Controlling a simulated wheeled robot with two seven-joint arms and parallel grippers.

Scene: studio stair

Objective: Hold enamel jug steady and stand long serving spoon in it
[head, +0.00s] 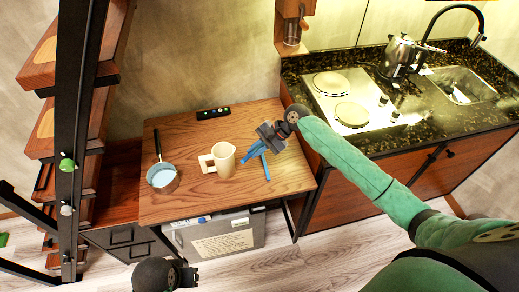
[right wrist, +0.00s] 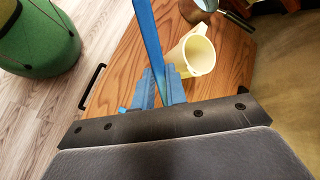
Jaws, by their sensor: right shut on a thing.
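The cream enamel jug (head: 226,162) stands upright on the wooden table, its handle to the left. It also shows in the right wrist view (right wrist: 200,55), open mouth visible and apparently empty. My right gripper (head: 249,156) is above the table, just right of the jug. Its blue fingers (right wrist: 158,88) are shut on a long blue strip, which looks like the serving spoon (right wrist: 147,35). In the head view the spoon (head: 265,167) hangs beside the jug, apart from it. My left gripper (head: 188,277) is low in front of the table; its fingers are not clear.
A saucepan (head: 162,178) with its handle pointing back stands left of the jug. A dark strip with coloured buttons (head: 213,113) lies at the table's back edge. A grey box (head: 215,236) sits under the table (head: 205,207). The kitchen counter is at the right, the stair at the left.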

